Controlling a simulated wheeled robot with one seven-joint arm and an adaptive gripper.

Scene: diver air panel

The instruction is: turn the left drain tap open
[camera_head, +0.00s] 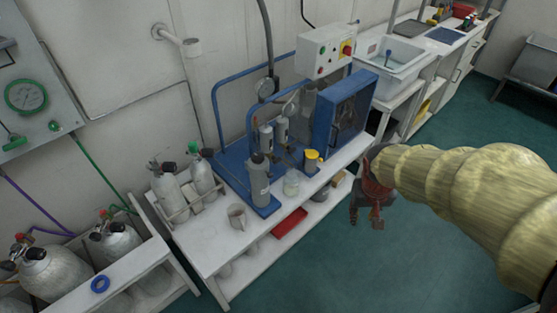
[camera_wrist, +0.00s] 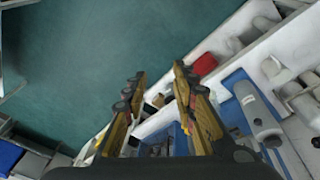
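The blue-framed compressor unit (camera_head: 232,160) stands on the white bench in the head view, with grey upright cylinders (camera_head: 282,128) at its front. The left drain tap is too small to make out among these parts. My gripper (camera_head: 366,217) hangs over the green floor, to the right of the bench's front edge and apart from the unit. In the wrist view my gripper (camera_wrist: 158,72) has its two fingers spread with nothing between them. Part of the blue unit (camera_wrist: 180,137) shows beneath the fingers there, partly hidden by them.
A red tray (camera_head: 289,229) lies on the lower shelf. The green floor (camera_head: 330,265) is clear.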

